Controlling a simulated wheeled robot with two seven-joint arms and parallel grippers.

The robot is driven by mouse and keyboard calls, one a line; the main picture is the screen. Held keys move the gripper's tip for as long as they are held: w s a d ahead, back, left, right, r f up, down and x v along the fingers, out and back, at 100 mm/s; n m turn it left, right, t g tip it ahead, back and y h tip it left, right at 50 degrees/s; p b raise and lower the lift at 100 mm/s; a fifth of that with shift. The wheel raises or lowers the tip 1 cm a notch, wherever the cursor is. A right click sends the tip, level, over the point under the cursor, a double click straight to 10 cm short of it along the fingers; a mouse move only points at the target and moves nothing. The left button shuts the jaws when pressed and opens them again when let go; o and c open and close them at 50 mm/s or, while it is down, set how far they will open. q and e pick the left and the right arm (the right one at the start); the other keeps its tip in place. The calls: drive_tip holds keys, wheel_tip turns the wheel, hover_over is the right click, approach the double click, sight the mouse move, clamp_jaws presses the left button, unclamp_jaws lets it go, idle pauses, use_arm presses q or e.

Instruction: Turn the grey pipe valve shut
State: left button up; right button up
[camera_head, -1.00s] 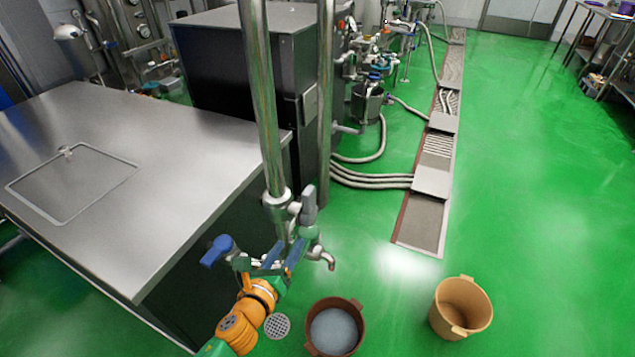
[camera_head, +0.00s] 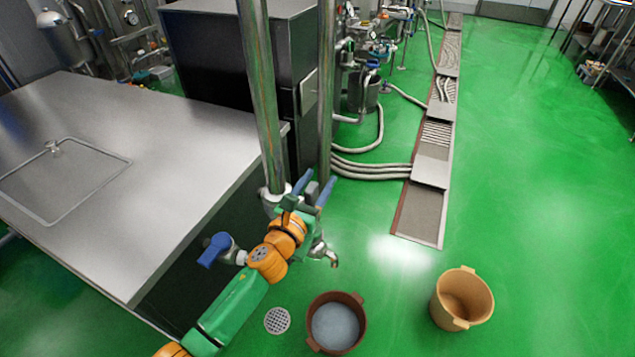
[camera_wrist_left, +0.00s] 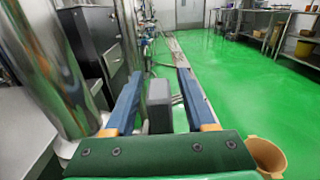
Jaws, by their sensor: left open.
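The grey pipe valve's handle (camera_head: 312,189) sticks up by the foot of the tall steel pipe (camera_head: 261,100). In the left wrist view the grey handle (camera_wrist_left: 158,106) stands between the two blue fingers. My left gripper (camera_head: 317,178) is open around it, with a finger on each side. In the left wrist view the fingers of my left gripper (camera_wrist_left: 160,76) show gaps beside the handle. The valve body is mostly hidden behind my gripper. The steel spout (camera_head: 326,254) shows below it. My right gripper is out of view.
A blue-handled valve (camera_head: 216,248) sits just left of my arm. A brown bucket (camera_head: 312,342) with pale grey contents and a tan bucket (camera_head: 462,299) stand on the green floor. A steel table (camera_head: 150,180) fills the left. Floor at the right is free.

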use_arm(q)
clamp_jaws()
drive_tip(key=shift+s, duration=0.1)
idle(1.2)
